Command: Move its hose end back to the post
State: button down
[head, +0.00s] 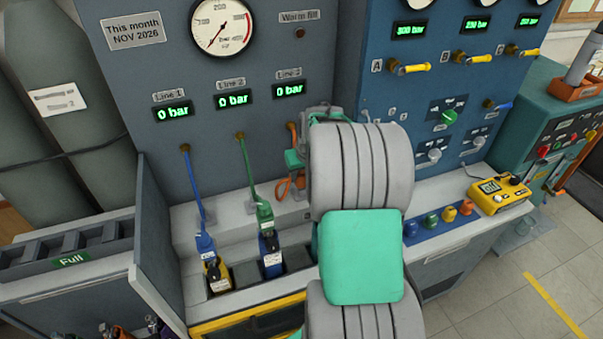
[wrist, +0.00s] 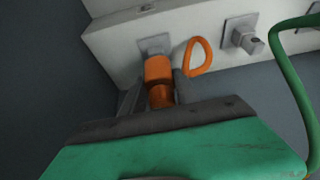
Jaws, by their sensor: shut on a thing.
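The orange hose end (wrist: 158,72) is between the dark fingers of my gripper (wrist: 157,96) in the wrist view. It lies against or just in front of a grey square plate (wrist: 153,44) on a pale ledge; I cannot tell whether it is seated on a post there. An orange loop (wrist: 196,57) shows beside it. A bare post (wrist: 243,38) on its own square plate is to the right. In the head view the orange hose (head: 291,132) comes down from the panel below Line 3. My arm hides much of the gripper there.
A blue hose (head: 194,187) and a green hose (head: 247,172) run down to connectors at the left. The green hose (wrist: 291,70) also curves along the wrist view's right side. A yellow device (head: 498,193) and colored caps (head: 449,213) stand on the right bench.

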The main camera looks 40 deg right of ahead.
jog(key=shift+f+b, duration=0.4)
jog(key=shift+f, duration=0.15)
jog(key=c, duration=0.8)
grip_release()
jog(key=shift+c, duration=0.2)
jog(key=shift+r, duration=0.1)
jog(key=b+v, duration=0.1)
jog(key=v, duration=0.6)
jog(key=shift+r, duration=0.3)
jog(key=shift+s, duration=0.15)
